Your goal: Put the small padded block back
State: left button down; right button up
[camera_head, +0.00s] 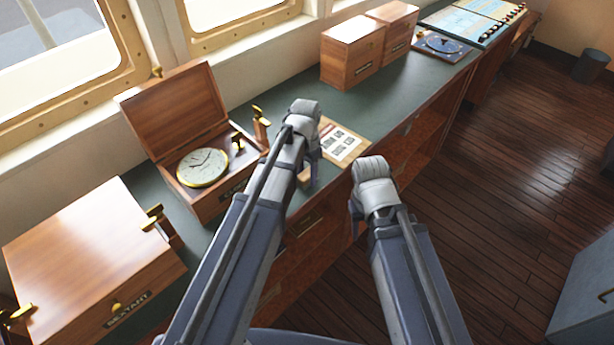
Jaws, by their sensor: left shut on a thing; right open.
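My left arm reaches up over the counter's front edge and bends down at its pale wrist. My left gripper (306,172) is largely hidden behind this arm. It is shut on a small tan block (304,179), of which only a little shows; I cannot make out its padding. An open wooden box (186,143) with a round dial instrument (203,167) stands just left of it. My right gripper (355,212) shows only as a sliver below its pale wrist, in front of the counter. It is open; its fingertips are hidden.
A closed sextant box (95,255) stands at the near left. Brass-topped wooden posts (261,127) stand by the boxes. A printed card (341,143) lies right of my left wrist. Two closed boxes (352,50) stand farther back. The green counter (290,85) between is clear.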

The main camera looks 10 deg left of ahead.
aim_at(306, 172)
pick_arm(q)
jog(key=shift+f, duration=0.15)
jog(key=shift+c, duration=1.7)
grip_release()
jog(key=shift+r, duration=0.2)
notch_tip(306, 172, up, 12)
jog(key=p, duration=1.2)
jog(key=s+d+n+y, duration=0.1)
jog(key=s+d, duration=0.5)
jog(key=s, duration=0.9)
jog(key=shift+s+n, duration=0.4)
jog(key=shift+n, duration=0.5)
